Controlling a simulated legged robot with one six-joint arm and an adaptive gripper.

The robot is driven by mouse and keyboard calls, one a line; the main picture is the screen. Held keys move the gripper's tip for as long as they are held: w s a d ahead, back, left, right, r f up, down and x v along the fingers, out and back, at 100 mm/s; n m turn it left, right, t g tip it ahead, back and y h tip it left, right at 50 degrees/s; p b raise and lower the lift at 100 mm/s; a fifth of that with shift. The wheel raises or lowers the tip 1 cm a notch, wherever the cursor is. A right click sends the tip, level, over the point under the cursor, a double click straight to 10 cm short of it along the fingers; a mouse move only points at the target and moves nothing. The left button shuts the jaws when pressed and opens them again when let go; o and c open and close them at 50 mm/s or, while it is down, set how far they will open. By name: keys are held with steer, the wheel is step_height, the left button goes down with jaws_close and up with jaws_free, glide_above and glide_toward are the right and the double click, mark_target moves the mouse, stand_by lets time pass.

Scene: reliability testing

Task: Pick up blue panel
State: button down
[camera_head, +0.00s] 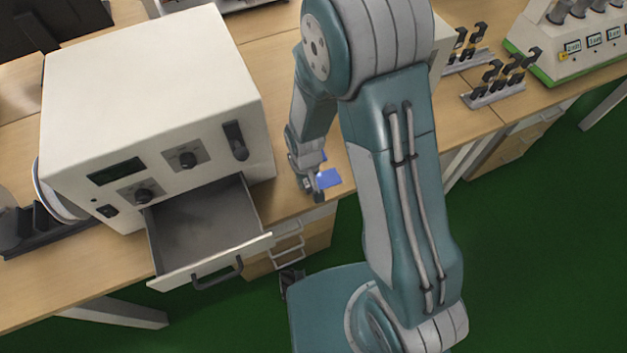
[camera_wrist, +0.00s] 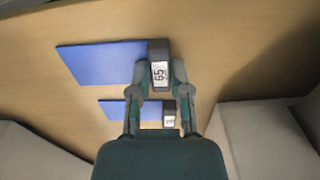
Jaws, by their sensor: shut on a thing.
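My gripper (camera_head: 312,190) is over the bench to the right of the open drawer, and its two fingers (camera_wrist: 160,74) show in the wrist view. They are shut on the dark, numbered end block of a blue panel (camera_wrist: 98,63). The flat blue sheet sticks out to the left in the wrist view; in the head view the blue panel (camera_head: 328,178) shows beside the fingertips. A second, smaller-looking blue panel (camera_wrist: 113,109) with a similar labelled block shows between and behind the fingers. Whether the held panel touches the bench cannot be told.
A white box-shaped machine (camera_head: 150,100) stands on the wooden bench (camera_head: 270,75) with its drawer (camera_head: 205,235) pulled open. A rack with dark clips (camera_head: 495,92) and a white-green device (camera_head: 575,55) stand at the right. Green floor lies in front.

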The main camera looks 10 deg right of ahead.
mark_target(307, 182)
steer(key=shift+s+d+f, duration=0.1)
steer(key=shift+s+d, duration=0.05)
step_height(307, 182, up, 10)
stand_by(0.4)
steer(key=shift+f, duration=3.4)
steer(key=shift+w, duration=0.25)
